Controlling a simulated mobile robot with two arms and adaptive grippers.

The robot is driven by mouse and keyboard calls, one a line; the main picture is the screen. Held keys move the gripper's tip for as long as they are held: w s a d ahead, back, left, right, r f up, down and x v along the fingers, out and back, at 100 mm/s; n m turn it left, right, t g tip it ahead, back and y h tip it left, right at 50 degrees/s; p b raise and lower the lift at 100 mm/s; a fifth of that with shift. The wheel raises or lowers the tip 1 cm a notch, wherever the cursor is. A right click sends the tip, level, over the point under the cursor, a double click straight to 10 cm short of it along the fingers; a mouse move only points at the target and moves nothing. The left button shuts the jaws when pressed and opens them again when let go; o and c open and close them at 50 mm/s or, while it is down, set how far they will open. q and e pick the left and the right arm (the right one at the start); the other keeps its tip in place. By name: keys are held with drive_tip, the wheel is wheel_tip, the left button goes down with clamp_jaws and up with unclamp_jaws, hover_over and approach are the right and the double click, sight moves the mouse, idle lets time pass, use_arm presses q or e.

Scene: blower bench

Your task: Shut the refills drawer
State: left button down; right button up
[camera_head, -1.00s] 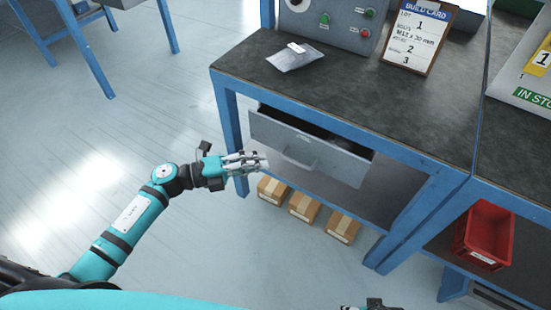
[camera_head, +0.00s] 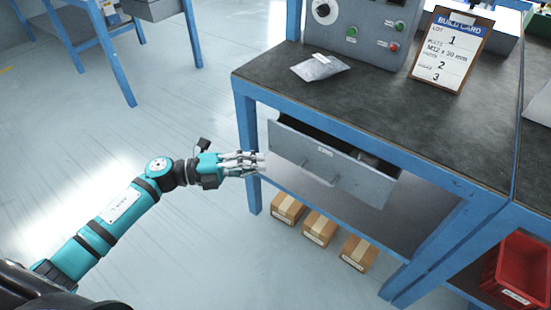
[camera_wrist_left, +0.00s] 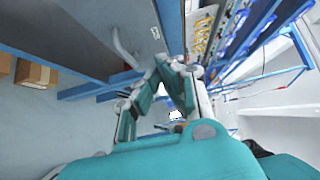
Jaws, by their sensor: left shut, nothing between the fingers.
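The grey drawer (camera_head: 318,158) under the bench top is pulled partly out, and its dark inside shows behind the front panel. A bar handle (camera_head: 322,178) is on its front; the handle also shows in the left wrist view (camera_wrist_left: 124,46). Small items inside the drawer are only partly visible. My left gripper (camera_head: 262,163) is shut and empty, just left of the drawer front's left end in the head view. It looks apart from the drawer. In the left wrist view the gripper's fingers (camera_wrist_left: 172,72) converge. My right gripper is out of view.
The bench top (camera_head: 400,122) carries a silver pouch (camera_head: 319,67), a control box and a build card (camera_head: 450,52). Blue legs (camera_head: 247,150) frame the drawer. Several cardboard boxes (camera_head: 318,228) and a red bin (camera_head: 520,272) sit lower. The floor at left is open.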

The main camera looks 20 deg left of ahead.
sight(313, 144)
use_arm(q)
drive_tip(key=x, duration=0.4)
drive_tip(key=w+b+x, duration=0.1)
drive_tip(key=x, duration=0.2)
drive_tip(key=w+a+x, duration=0.1)
drive_tip(key=x, duration=0.3)
drive_tip(key=shift+w+d, duration=0.2)
drive_tip(key=shift+w, duration=0.2)
drive_tip(key=shift+w+d, duration=0.1)
drive_tip(key=shift+w, duration=0.2)
drive_tip(key=shift+w+d+b, duration=0.3)
drive_tip(key=shift+w, duration=0.65)
drive_tip(key=shift+s, duration=0.1)
